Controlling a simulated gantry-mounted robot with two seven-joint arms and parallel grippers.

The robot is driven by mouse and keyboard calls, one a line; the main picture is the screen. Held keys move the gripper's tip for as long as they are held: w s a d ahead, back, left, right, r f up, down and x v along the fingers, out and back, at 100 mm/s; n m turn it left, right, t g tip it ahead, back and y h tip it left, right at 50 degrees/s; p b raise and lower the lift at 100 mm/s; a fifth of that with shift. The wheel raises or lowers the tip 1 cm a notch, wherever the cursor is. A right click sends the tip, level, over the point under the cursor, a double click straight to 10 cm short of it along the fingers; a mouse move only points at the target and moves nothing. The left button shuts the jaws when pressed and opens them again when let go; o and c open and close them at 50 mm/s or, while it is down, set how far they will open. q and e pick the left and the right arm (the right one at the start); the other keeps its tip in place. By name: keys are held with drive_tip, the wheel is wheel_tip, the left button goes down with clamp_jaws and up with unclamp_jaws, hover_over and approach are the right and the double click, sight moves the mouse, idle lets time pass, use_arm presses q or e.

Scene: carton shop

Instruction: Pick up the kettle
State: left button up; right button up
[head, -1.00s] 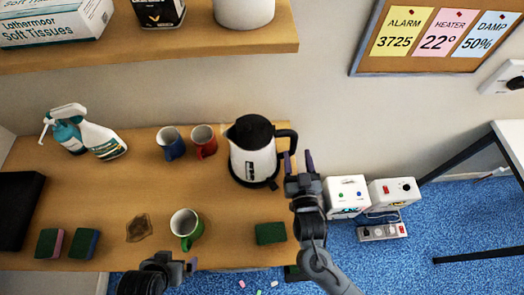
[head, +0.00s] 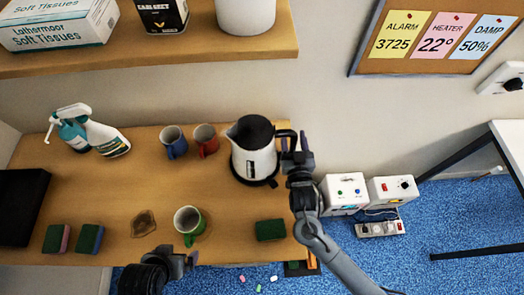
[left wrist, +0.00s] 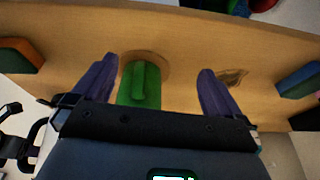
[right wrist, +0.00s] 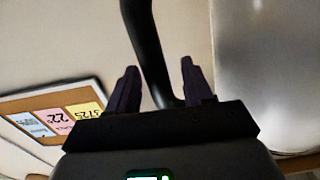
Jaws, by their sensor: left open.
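The kettle (head: 255,160), white with a black lid and black handle, stands on its dark base at the right end of the wooden table. My right gripper (head: 293,143) is at the handle on the kettle's right side. In the right wrist view the black handle (right wrist: 150,50) passes between the two fingers (right wrist: 158,85), which stand apart with gaps beside it. My left gripper (head: 188,261) is at the table's front edge, near the green mug (head: 189,222). In the left wrist view its fingers (left wrist: 152,82) are open, with the green mug (left wrist: 140,85) ahead between them.
A blue mug (head: 174,141) and a red mug (head: 206,139) stand left of the kettle. A green sponge (head: 270,230) lies in front of it. A shelf (head: 150,57) overhangs the back.

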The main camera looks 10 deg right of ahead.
clamp_jaws()
drive_tip(key=shift+r, duration=0.1)
idle(1.0)
